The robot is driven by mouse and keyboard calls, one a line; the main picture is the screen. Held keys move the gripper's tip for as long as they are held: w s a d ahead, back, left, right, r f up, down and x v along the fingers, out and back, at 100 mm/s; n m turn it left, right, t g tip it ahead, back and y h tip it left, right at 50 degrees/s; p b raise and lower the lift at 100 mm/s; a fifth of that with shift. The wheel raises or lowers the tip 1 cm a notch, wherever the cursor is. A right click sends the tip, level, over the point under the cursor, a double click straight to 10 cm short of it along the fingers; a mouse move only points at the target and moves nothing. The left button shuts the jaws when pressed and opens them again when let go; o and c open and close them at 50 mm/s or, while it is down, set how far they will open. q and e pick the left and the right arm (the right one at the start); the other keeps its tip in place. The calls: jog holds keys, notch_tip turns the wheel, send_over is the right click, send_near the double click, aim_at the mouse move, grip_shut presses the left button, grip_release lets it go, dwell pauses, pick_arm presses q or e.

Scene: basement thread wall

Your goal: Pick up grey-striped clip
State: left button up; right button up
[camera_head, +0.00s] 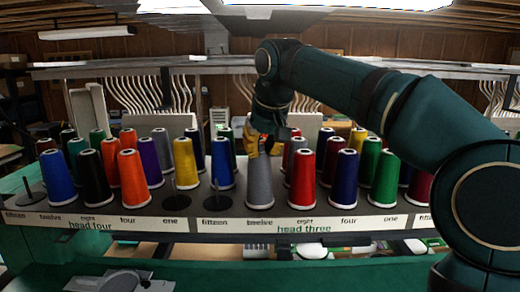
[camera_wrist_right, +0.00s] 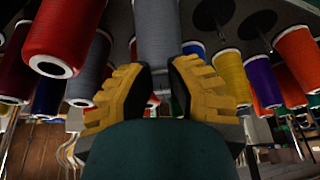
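I cannot pick out a grey-striped clip in either view. My right gripper (camera_head: 262,147) reaches in from the right and points down at the thread rack, by the top of a grey thread cone (camera_head: 260,182) at the front position marked twelve on head three. In the right wrist view, the two yellow, dark-padded fingers (camera_wrist_right: 160,82) stand apart, with the grey cone (camera_wrist_right: 157,30) right beyond them. I see nothing held between them. Whether a finger touches the cone, I cannot tell. My left gripper is not in view.
Cones in several colours crowd the rack (camera_head: 200,224) on both sides and behind. A red cone (camera_head: 302,178) and a blue cone (camera_head: 222,163) flank the grey one. Bare thin posts stand at both fifteen positions. A grey device (camera_head: 120,281) lies at the lower left.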

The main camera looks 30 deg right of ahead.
jog(key=shift+c, duration=0.4)
jog(key=shift+w+r, duration=0.1)
jog(key=shift+r, duration=0.35)
notch_tip(320, 180, up, 9)
dwell(0.4)
dwell(0.7)
